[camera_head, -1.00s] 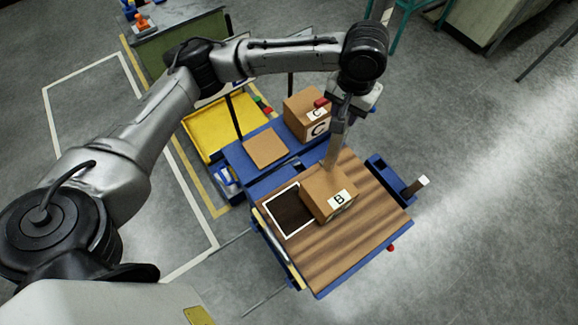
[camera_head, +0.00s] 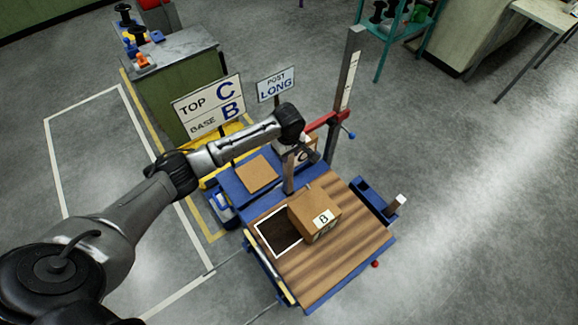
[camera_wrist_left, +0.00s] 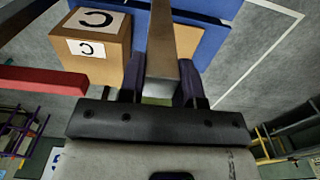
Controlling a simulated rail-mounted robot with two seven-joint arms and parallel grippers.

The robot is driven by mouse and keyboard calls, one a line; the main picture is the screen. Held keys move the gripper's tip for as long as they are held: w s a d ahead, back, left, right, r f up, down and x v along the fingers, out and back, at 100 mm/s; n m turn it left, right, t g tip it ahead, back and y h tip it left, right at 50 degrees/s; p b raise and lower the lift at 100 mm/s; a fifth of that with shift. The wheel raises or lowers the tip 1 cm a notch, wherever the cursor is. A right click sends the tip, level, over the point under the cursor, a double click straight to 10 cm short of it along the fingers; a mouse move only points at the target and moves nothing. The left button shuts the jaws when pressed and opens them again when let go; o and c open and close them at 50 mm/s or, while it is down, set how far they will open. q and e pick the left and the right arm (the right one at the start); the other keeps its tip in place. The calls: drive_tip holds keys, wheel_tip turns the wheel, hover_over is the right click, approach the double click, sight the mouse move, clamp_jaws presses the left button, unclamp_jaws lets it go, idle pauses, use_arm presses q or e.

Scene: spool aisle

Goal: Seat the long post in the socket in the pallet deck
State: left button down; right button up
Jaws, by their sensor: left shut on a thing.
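My left gripper (camera_head: 289,152) is shut on a grey-brown post (camera_head: 289,178) that hangs roughly upright. In the left wrist view the post (camera_wrist_left: 162,60) sits between the dark fingers (camera_wrist_left: 160,85). Its lower end appears close to the far left corner of box B (camera_head: 312,213); I cannot tell whether it touches anything. The wood-striped pallet deck (camera_head: 345,253) bears box B and a dark square with a white outline (camera_head: 277,238). I cannot make out the socket; the post or box B may hide it. My right gripper is not in view.
A tall gauge with a red arm (camera_head: 322,121) stands just behind my gripper. Box C (camera_wrist_left: 92,48) is partly hidden in the head view. Signs read TOP C, BASE B (camera_head: 208,107) and POST LONG (camera_head: 276,84). A white-topped short post (camera_head: 397,203) stands at the deck's right.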

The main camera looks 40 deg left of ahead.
use_arm(q)
hover_over(288, 174)
drive_tip(key=w+a, duration=0.1)
drive_tip(key=w, duration=0.1)
drive_tip(key=shift+s+f, duration=0.15)
drive_tip(key=shift+f, duration=1.05)
drive_tip(key=shift+s+f, duration=0.1)
drive_tip(key=shift+f, duration=1.1)
drive_tip(key=c, duration=0.8)
unclamp_jaws()
drive_tip(key=shift+f, duration=0.15)
